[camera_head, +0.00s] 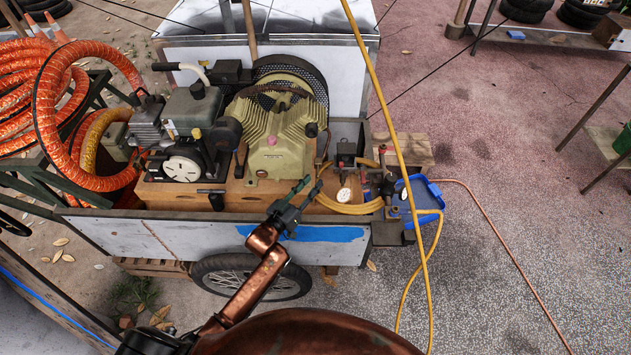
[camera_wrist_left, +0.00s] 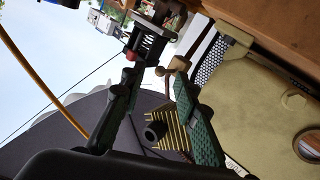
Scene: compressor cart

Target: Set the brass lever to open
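My left gripper (camera_head: 312,186) reaches over the near side of the compressor cart (camera_head: 120,238), in front of the olive compressor block (camera_head: 278,135). In the left wrist view its two fingers (camera_wrist_left: 155,75) stand apart with a gap between them, and nothing is clamped. A small brownish lever-like part with a rounded end (camera_wrist_left: 178,65) shows between the fingertips; I cannot tell whether it is the brass lever or whether a finger touches it. In the head view I cannot make out the brass lever for certain among the small fittings right of the gripper. My right gripper is out of view.
A white-faced gauge (camera_head: 344,195), a coiled yellow hose (camera_head: 350,208) and a blue tray (camera_head: 427,197) are at the cart's right end. A taut yellow hose (camera_head: 385,110) crosses in front. Orange hoses (camera_head: 55,95) fill the left. Open floor lies to the right.

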